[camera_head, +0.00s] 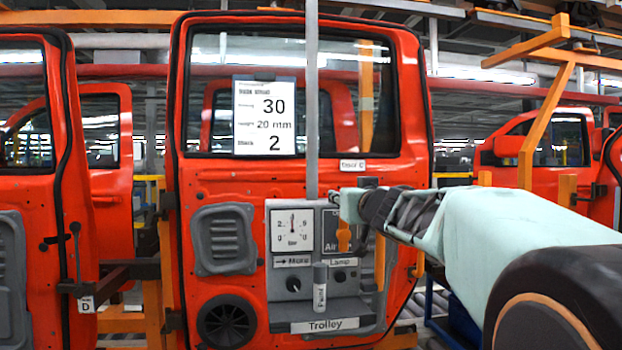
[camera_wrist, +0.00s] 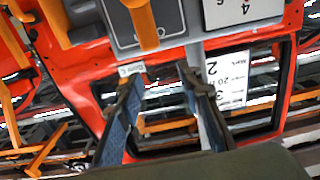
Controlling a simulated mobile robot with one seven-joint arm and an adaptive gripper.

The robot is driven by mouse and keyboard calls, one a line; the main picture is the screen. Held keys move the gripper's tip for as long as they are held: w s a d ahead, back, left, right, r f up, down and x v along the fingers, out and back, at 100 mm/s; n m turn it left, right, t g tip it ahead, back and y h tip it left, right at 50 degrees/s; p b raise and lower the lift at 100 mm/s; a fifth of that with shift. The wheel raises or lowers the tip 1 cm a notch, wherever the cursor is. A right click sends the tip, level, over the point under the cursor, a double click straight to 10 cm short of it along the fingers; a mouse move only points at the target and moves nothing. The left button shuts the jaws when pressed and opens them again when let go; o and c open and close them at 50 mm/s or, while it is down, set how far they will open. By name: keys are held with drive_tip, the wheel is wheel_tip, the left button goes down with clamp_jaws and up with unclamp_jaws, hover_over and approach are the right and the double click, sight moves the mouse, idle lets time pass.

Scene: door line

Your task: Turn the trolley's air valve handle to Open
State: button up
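The trolley's control panel (camera_head: 353,287) hangs in front of the red door, with a "Trolley" label at its bottom. The orange air valve handle (camera_head: 344,237) is at the panel's upper right and looks roughly upright. Lettering beside it reads "Air"; the rest is partly hidden by my gripper. In the wrist view the handle (camera_wrist: 144,24) shows at the top, against the grey plate, beyond my fingertips. My gripper (camera_head: 338,203) is just above the handle in the head view. In the wrist view my gripper's fingers (camera_wrist: 157,80) are spread with nothing between them. I see no clear contact with the handle.
The panel also carries a gauge (camera_head: 292,231), a knob marked "More" (camera_head: 293,284), a lamp knob (camera_head: 340,276) and an upright cylinder (camera_head: 320,288). A grey vertical post (camera_head: 312,100) rises above it. Red doors (camera_head: 30,190) and orange frames stand around.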

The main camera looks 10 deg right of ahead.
drive_tip(key=shift+r, duration=2.3)
drive_tip(key=shift+d, duration=0.1)
